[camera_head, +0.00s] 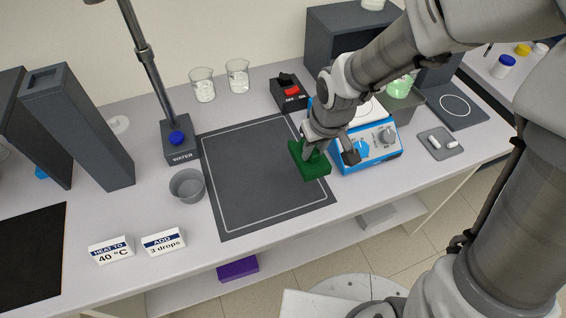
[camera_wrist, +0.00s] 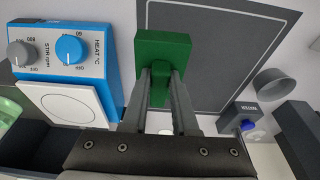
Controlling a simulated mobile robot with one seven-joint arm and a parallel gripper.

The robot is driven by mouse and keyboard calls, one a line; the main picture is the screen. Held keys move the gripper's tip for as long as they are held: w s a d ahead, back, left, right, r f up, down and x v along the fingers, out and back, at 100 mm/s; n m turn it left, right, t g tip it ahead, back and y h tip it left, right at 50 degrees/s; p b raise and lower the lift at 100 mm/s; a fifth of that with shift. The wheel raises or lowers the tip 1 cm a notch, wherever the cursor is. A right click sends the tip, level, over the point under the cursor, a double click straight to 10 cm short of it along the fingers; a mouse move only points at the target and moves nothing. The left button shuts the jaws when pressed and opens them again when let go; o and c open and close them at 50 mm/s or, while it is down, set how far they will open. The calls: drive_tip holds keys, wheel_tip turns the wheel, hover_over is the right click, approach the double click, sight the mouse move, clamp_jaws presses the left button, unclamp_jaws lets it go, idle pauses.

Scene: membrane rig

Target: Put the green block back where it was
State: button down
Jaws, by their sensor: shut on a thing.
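The green block (camera_head: 313,168) is at the right edge of the dark mat (camera_head: 240,185), beside the blue stirrer hotplate (camera_head: 372,150). My gripper (camera_head: 312,148) comes down on it from above. In the wrist view my gripper (camera_wrist: 160,85) has its two fingers shut on the narrow upper part of the green block (camera_wrist: 162,48). Whether the block touches the mat or hangs just above it, I cannot tell.
A grey bowl (camera_head: 187,185) stands left of the mat, with a WATER stand (camera_head: 180,145) behind it. Two beakers (camera_head: 238,76) and a red switch box (camera_head: 290,92) stand behind. Two label cards (camera_head: 163,242) stand at the front left. The mat's middle is clear.

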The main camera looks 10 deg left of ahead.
drive_tip(key=shift+s+a+f+b, duration=0.1)
drive_tip(key=shift+a+f+b, duration=0.2)
drive_tip(key=shift+a+f, duration=0.95)
drive_tip(key=shift+s+a+f+b, duration=0.1)
drive_tip(key=shift+a+f+b, duration=0.25)
drive_tip(key=shift+a+f, duration=0.95)
drive_tip(key=shift+s+a+f+b, duration=0.1)
drive_tip(key=shift+a+f+b, duration=0.2)
drive_tip(key=shift+a+f, duration=0.95)
drive_tip(key=shift+d+f, duration=0.3)
drive_tip(key=shift+d, duration=0.05)
drive_tip(key=shift+f, duration=0.15)
drive_tip(key=c, duration=0.7)
unclamp_jaws()
